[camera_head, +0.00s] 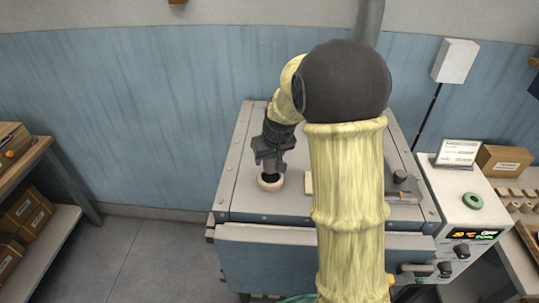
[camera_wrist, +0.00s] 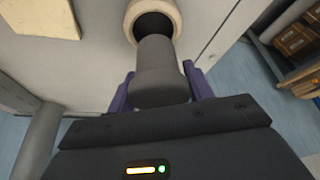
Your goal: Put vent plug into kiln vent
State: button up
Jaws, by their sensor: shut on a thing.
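The kiln vent is a cream ring around a dark hole on the kiln's top, at the top of the wrist view (camera_wrist: 131,24) and left of my arm in the head view (camera_head: 263,186). My gripper (camera_head: 268,161) is just above it, pointing down. In the wrist view its purple fingers are shut on the vent plug (camera_wrist: 158,84), a dark grey stepped cylinder. The plug's narrower end lines up with the vent and overlaps the lower part of the hole. I cannot tell whether the tip is inside it.
The kiln's grey top (camera_head: 238,190) has bare room around the vent. A cream block (camera_head: 308,183) lies to the right of the vent, partly behind my arm. A control panel (camera_head: 460,243) and a green ring (camera_head: 473,201) are further right.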

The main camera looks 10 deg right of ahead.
jog(key=shift+w+f+b, duration=0.1)
jog(key=shift+f+b, duration=1.2)
jog(key=shift+f, duration=0.5)
jog(key=shift+f+b, duration=0.6)
jog(key=shift+f, duration=0.05)
jog(key=o, duration=1.1)
jog(key=shift+d+f, duration=0.1)
jog(key=shift+d, duration=0.05)
jog(key=shift+o, duration=0.2)
